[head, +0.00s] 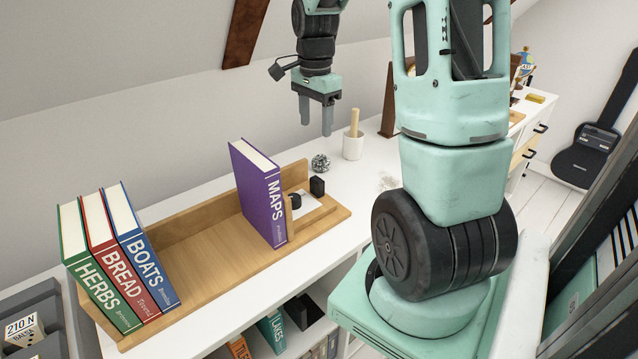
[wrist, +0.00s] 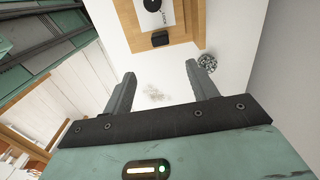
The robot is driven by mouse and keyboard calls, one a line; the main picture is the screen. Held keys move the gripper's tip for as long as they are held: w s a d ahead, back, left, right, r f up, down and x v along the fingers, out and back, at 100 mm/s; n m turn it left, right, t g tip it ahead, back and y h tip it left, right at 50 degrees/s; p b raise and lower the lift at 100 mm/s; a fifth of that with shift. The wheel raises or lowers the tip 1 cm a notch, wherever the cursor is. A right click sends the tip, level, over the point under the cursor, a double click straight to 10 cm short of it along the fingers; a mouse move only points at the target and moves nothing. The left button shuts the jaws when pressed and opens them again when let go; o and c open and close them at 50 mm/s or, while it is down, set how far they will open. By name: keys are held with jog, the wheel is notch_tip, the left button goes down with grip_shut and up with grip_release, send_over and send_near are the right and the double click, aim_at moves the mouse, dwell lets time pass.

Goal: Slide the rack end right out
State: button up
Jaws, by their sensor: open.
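A wooden book rack (head: 215,245) lies on the white desk, with a low back rail. Its right part bears a pale plate (head: 308,207), a black round knob (head: 295,201) and a small black block (head: 317,186). The rack end's upright is mostly hidden behind the purple MAPS book (head: 262,195), which stands by it. The rack's edge (wrist: 203,20), the knob (wrist: 151,5) and the block (wrist: 160,39) also show in the wrist view. My gripper (head: 316,130) is open and empty, pointing down above the desk beyond the rack; its fingers (wrist: 161,69) touch nothing.
The HERBS (head: 103,295), BREAD (head: 130,280) and BOATS (head: 150,268) books lean at the rack's left. A speckled ball (head: 320,162) and a white mortar with pestle (head: 353,146) stand beyond the right end. The sloping wall rises close behind the desk.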

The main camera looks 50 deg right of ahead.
aim_at(317, 179)
notch_tip(317, 179, down, 17)
jog(key=shift+d+f, duration=0.15)
jog(key=shift+f, duration=0.05)
dwell(0.4)
grip_shut()
jog(key=shift+s+d+r+p, duration=0.1)
jog(key=shift+s+d+p, duration=0.15)
jog(key=shift+d, duration=0.75)
jog(key=shift+s+d+f+p, duration=0.1)
jog(key=shift+s+d+p, duration=0.15)
jog(key=shift+d, duration=0.75)
jog(key=shift+s+d+r+p, duration=0.1)
jog(key=shift+s+d+p, duration=0.15)
jog(key=shift+d, duration=0.75)
